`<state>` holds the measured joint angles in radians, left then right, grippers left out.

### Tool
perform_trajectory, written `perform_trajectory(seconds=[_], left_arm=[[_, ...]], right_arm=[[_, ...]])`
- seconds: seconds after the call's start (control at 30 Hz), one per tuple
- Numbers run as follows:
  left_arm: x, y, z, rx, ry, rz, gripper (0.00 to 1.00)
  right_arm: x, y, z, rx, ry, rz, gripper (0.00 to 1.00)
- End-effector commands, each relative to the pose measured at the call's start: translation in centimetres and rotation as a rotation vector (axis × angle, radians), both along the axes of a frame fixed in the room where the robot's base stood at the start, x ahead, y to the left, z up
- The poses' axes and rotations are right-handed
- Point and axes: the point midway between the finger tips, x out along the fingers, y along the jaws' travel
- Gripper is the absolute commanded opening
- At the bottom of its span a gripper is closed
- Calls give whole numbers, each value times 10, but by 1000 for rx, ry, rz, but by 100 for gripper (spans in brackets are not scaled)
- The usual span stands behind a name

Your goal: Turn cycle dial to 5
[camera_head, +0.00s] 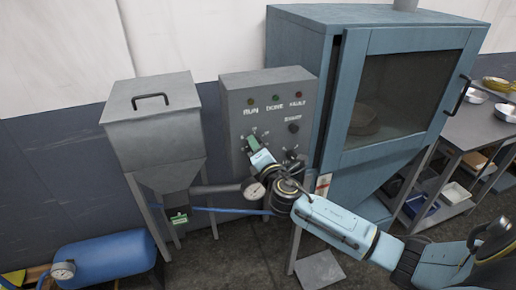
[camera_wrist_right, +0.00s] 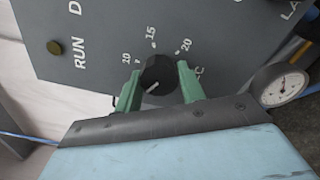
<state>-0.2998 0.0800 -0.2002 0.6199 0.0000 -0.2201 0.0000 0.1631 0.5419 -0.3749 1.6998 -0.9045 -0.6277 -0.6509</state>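A round black dial (camera_wrist_right: 158,73) with a white pointer line sits on the grey control panel (camera_head: 238,97). The marks 10, 15 and 20 show around it in the right wrist view. Its pointer aims to the lower left there, away from those marks. My right gripper (camera_wrist_right: 160,80) has its green fingers on either side of the dial, with no clear gap. In the head view, the right gripper (camera_head: 253,143) hides this dial. The dial's name and the mark 5 are not readable. My left gripper is not in view.
Another black dial (camera_head: 290,153) and a black knob (camera_head: 293,127) sit to the right on the panel. A pressure gauge (camera_wrist_right: 285,86) is close to my right gripper. A grey hopper (camera_head: 152,112) stands left and a blue cabinet (camera_head: 335,50) right.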

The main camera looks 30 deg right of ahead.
Motion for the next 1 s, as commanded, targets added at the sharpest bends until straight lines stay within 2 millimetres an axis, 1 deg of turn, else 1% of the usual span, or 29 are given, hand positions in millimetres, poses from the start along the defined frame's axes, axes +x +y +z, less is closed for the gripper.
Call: perform_trajectory(seconds=[0.03, 0.13, 0.43, 0.57, 0.67, 1.0], left_arm=[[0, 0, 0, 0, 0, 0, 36], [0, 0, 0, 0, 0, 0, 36], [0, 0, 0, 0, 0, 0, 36], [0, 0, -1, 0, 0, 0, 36], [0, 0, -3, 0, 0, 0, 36], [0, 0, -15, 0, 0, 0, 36]], right_arm=[[0, 0, 0, 0, 1, 0, 46], [0, 0, 0, 0, 1, 0, 59], [-1, 0, 0, 1, 0, 0, 59], [-10, 3, -1, 1, 2, 1, 59], [-25, 6, -2, 1, 1, 3, 59], [-95, 23, -3, 3, 3, 2, 59]])
